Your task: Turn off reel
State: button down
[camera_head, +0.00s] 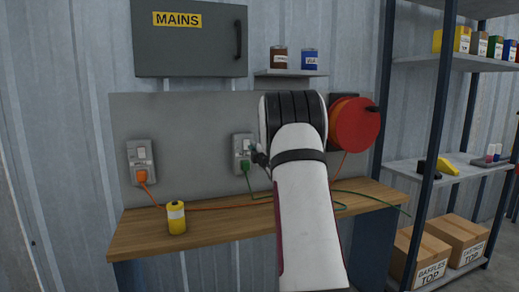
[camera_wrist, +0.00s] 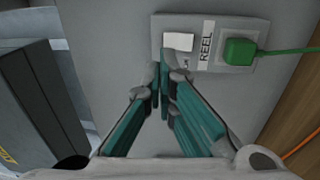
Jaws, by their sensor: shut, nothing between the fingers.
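In the wrist view, a wall socket (camera_wrist: 208,58) carries a label reading REEL, a white rocker switch (camera_wrist: 179,41) and a green plug (camera_wrist: 238,51) with a green cable. My gripper (camera_wrist: 160,68) is shut and empty, its tips just below the switch in the picture; I cannot tell whether they touch the socket. In the head view, the same socket (camera_head: 240,140) is on the grey board, partly hidden by my gripper (camera_head: 258,158) and arm. The red cable reel (camera_head: 354,124) hangs on the board to the right, partly behind my arm.
A second socket (camera_head: 142,155) with an orange plug is at the left. A yellow can (camera_head: 176,218) stands on the wooden bench (camera_head: 150,240). A grey MAINS box (camera_head: 190,50) and small can shelf (camera_head: 290,72) are above. Shelving (camera_head: 440,170) stands at the right.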

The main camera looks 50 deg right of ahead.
jog(key=shift+r+v, duration=0.25)
jog(key=shift+v, duration=0.9)
jog(key=shift+r+v, duration=0.25)
jog(key=shift+v, duration=0.9)
